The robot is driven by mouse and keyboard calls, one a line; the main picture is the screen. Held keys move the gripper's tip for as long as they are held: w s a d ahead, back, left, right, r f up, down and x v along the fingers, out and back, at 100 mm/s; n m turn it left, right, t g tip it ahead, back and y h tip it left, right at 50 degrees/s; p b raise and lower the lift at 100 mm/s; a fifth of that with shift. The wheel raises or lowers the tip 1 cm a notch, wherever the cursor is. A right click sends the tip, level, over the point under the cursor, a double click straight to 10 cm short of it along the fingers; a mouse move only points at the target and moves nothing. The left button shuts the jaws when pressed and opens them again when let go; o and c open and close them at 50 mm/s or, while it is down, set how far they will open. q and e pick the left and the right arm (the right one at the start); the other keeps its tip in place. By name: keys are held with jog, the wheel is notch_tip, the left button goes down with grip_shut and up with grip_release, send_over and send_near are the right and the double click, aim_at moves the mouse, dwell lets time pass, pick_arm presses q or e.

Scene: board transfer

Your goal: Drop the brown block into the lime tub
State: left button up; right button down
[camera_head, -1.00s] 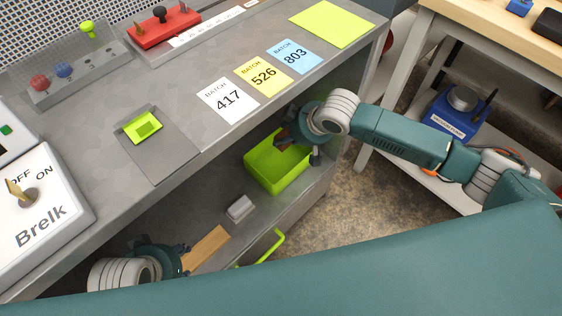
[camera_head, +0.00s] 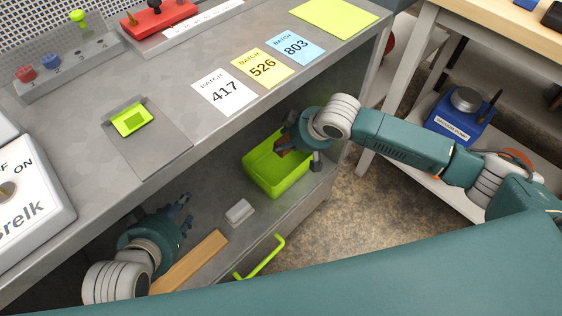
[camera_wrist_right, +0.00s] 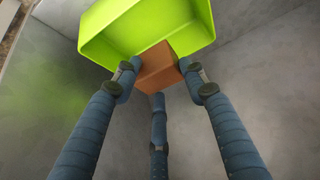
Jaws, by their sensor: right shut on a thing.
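The lime tub (camera_head: 262,181) stands on the lower shelf under the grey bench, toward its right end. My right gripper (camera_head: 286,146) is shut on the brown block (camera_head: 281,152), at the tub's upper rim in the head view. In the right wrist view the brown block (camera_wrist_right: 157,70) sits between the fingers, overlapping the near edge of the tub (camera_wrist_right: 118,35). I cannot tell if block and tub touch. My left gripper (camera_head: 183,208) is empty, its fingers spread, over the left part of the lower shelf.
A small grey block (camera_head: 239,211) and a wooden board (camera_head: 192,262) lie on the lower shelf, left of the tub. A lime drawer handle (camera_head: 262,258) sticks out in front. The bench top (camera_head: 180,105) overhangs the shelf.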

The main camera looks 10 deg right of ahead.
pick_arm(q)
jog(key=shift+w+d+r, duration=0.15)
jog(key=shift+w+r, duration=0.15)
jog(key=shift+w, duration=0.1)
pick_arm(e)
jog(key=c, duration=0.9)
grip_release()
jog(key=v, duration=1.2)
jog(key=shift+a, duration=0.1)
